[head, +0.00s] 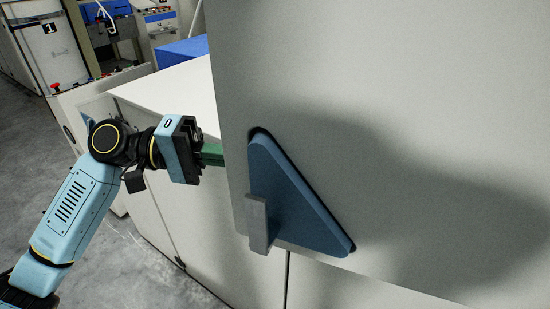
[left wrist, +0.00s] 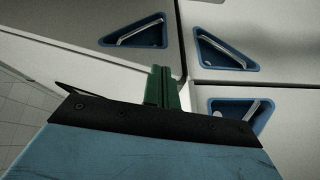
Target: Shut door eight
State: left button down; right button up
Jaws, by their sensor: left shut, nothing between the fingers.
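A large pale door panel (head: 400,80) fills the right of the head view, with a blue triangular recess (head: 292,200) and a grey handle (head: 258,222) near its lower left corner. It appears swung out from the machine; no number shows on it. My left gripper (head: 213,154) has green fingers at the panel's left edge. Their tips seem to pass behind that edge; I cannot tell whether they touch it. In the left wrist view the green fingers (left wrist: 161,88) are together and empty. My right gripper is not in view.
The left wrist view shows pale panels with blue triangular handle recesses (left wrist: 135,32), (left wrist: 222,50), (left wrist: 242,112). A white machine top (head: 178,88) lies behind my gripper. Grey floor (head: 35,155) at left is clear.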

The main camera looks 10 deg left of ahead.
pick_arm(q)
notch_tip(320, 180, up, 5)
jog(key=s+g+h, duration=0.1)
jog(key=s+g, duration=0.1)
jog(key=s+d+p, duration=0.2)
jog(key=s+d, duration=0.1)
jog(key=d, duration=0.5)
jog(key=shift+m+t, duration=0.3)
jog(key=shift+s, duration=0.1)
